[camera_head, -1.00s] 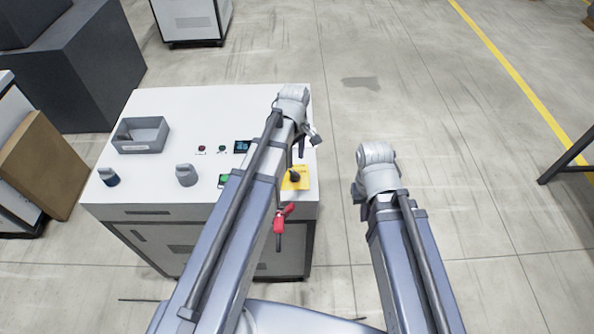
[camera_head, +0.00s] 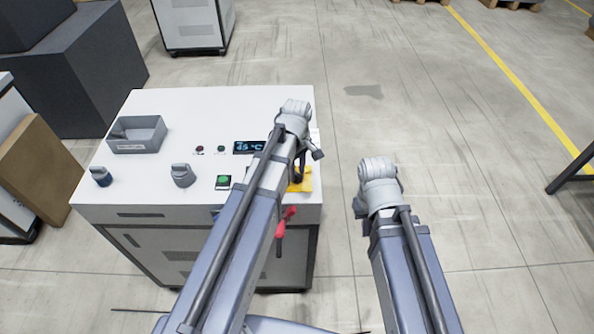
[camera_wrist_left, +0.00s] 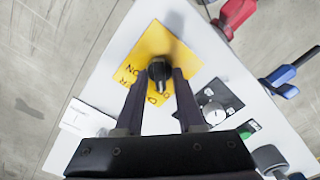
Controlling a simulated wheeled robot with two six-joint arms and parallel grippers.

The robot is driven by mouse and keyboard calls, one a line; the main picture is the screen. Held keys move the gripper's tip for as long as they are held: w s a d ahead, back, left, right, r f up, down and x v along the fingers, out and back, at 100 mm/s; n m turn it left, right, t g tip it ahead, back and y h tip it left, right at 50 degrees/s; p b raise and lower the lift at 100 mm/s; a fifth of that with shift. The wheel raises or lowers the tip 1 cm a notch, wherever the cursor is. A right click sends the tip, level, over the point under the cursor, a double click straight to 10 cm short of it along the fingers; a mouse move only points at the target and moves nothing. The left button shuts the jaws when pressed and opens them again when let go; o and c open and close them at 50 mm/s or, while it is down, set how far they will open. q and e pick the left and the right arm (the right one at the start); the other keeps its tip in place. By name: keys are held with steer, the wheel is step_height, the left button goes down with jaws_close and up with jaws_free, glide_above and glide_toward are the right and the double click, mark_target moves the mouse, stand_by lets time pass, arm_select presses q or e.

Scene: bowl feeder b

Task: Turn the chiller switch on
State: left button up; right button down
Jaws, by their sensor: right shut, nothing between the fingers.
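The chiller switch (camera_wrist_left: 159,69) is a black rotary knob on a yellow plate (camera_wrist_left: 152,40) with black lettering, seen in the left wrist view. In the head view my left arm hides the knob, and only part of the yellow plate (camera_head: 303,180) shows. My left gripper (camera_wrist_left: 164,77) is over the plate. Its two dark fingers are apart, with the knob at their tips and between them; I cannot tell whether they touch it. My right gripper (camera_head: 360,207) is shut and empty, off to the right of the cabinet; its fingers are mostly hidden by the wrist.
The white cabinet top (camera_head: 220,115) also carries a grey bin (camera_head: 137,134), two grey-capped fittings, a blue display (camera_head: 249,147) and a green button (camera_head: 223,181). A red handle (camera_head: 287,215) sticks out at the front.

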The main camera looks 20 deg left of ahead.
arm_select(q)
jaws_close()
stand_by(0.5)
steer(key=m, duration=0.4)
steer(key=shift+m, duration=0.4)
steer(key=m, duration=0.4)
steer(key=shift+m, duration=0.3)
steer(key=m, duration=0.4)
steer(key=shift+m, duration=2.3)
